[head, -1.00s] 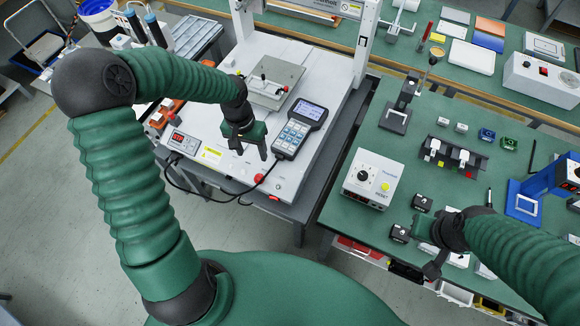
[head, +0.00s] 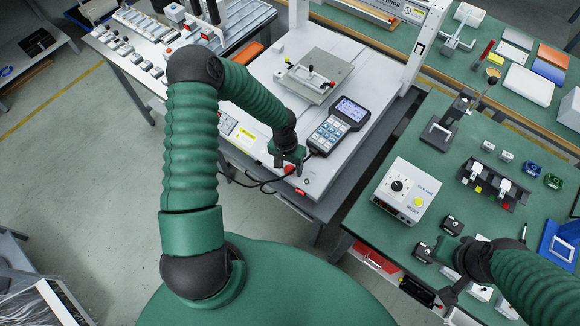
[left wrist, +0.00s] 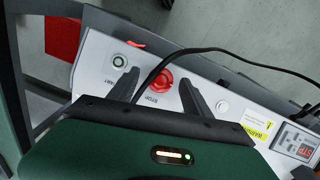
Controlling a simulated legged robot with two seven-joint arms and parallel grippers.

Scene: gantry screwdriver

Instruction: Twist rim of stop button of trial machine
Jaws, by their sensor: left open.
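The trial machine is the white machine (head: 318,178) left of centre in the head view. Its red stop button (left wrist: 160,82) shows in the left wrist view, with the word STOP beside it. In the head view the button (head: 289,168) is partly covered by my gripper. My left gripper (head: 288,164) is open at the machine's front corner. In the left wrist view its two dark fingers (left wrist: 160,92) stand on either side of the button, with gaps; contact cannot be seen. My right gripper (head: 447,271) appears open and empty over the green table's front part.
A handheld keypad (head: 338,126) lies beside my left gripper. Its black cable (left wrist: 205,50) passes close to the stop button. A round start button (left wrist: 119,60) is beside it. A white control box (head: 407,190) and small black boxes (head: 452,224) stand on the green table.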

